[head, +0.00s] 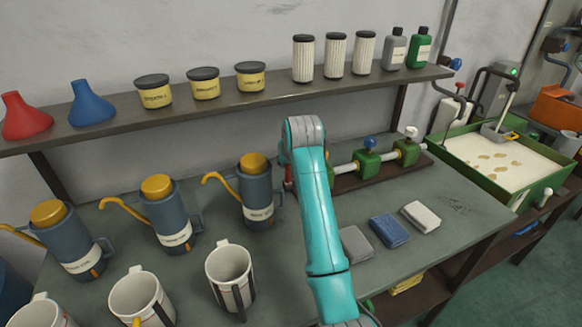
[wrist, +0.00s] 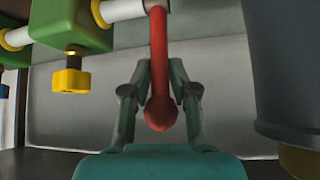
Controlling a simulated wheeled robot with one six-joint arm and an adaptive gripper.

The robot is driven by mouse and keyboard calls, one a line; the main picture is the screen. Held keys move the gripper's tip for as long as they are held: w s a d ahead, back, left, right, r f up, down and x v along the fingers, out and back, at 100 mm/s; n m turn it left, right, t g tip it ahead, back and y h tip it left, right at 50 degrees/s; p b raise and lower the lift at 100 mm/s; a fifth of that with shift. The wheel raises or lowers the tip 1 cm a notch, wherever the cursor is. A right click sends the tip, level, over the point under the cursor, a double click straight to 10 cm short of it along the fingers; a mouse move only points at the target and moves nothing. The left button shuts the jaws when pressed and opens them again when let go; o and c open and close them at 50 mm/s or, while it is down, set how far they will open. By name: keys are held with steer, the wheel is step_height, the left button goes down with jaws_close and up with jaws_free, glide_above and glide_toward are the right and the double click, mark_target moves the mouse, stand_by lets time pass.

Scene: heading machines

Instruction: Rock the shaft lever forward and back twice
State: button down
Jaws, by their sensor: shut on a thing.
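The red shaft lever (wrist: 159,55) hangs from the end of a white shaft (wrist: 122,10) in the wrist view. It has a rounded knob at its lower end. My gripper (wrist: 158,84) is shut on the lever, with one finger on each side of it just above the knob. In the head view only a sliver of red (head: 288,173) shows beside my teal arm, which hides the gripper and most of the lever. The white shaft (head: 345,168) runs right through green bearing blocks (head: 367,163) on a brown board.
A blue-grey oil can (head: 257,195) stands close left of the lever, and its dark side (wrist: 285,70) fills the wrist view's right edge. Three cloths, including a blue one (head: 390,230), lie on the bench. A shelf (head: 230,97) with jars and filters runs above.

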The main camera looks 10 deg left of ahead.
steer(key=shift+w+a+r+g+h, duration=0.2)
steer(key=shift+w+a+g+h, duration=0.05)
steer(key=shift+w+g, duration=0.25)
steer(key=shift+w+a+r+g+h, duration=0.2)
steer(key=shift+w+a+g+h, duration=0.05)
steer(key=shift+w+g, duration=0.2)
steer(key=shift+w, duration=0.1)
steer(key=c, duration=1.1)
jaws_free()
steer(key=shift+f, duration=0.15)
steer(key=v, duration=1.2)
steer(key=shift+a, duration=0.1)
